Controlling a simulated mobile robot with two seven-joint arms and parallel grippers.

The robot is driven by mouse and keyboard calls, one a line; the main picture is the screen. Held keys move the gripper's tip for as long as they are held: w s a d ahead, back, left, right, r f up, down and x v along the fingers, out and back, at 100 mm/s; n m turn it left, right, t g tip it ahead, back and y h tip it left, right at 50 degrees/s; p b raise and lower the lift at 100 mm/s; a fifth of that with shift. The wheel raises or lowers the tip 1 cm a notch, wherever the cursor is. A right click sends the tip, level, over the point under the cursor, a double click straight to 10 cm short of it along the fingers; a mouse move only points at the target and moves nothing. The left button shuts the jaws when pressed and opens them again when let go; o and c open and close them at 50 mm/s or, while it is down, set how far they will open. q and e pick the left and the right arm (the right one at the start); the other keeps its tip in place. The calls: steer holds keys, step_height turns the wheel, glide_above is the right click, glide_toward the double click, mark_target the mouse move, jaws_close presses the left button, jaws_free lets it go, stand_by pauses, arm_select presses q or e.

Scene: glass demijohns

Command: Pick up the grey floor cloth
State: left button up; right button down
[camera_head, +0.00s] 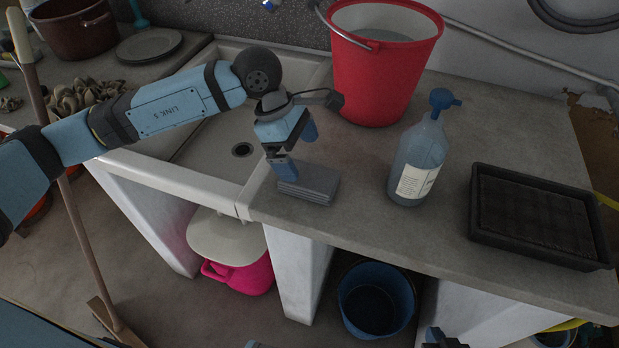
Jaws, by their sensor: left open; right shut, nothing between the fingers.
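The grey floor cloth (315,184) lies folded in a flat stack on the grey counter, just right of the sink. My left gripper (295,150) is open and points down over the left end of the cloth. Its nearer finger overlaps the cloth's left edge in the picture, and its other finger is farther back. I cannot tell whether either finger touches the cloth. My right gripper (442,339) shows only in part at the bottom edge, in front of the counter and far from the cloth. It is shut and empty.
A red bucket (388,75) stands behind the cloth. The white sink (215,150) is at left. A blue bucket (372,300) is below. The counter between cloth and bottle is clear.

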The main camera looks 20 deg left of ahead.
mark_target(308, 175)
arm_select(q)
steer(key=shift+p+x, duration=0.3)
steer(key=shift+x, duration=2.75)
steer(key=shift+s+a, duration=0.1)
steer(key=shift+s, duration=0.1)
steer(key=c, duration=0.8)
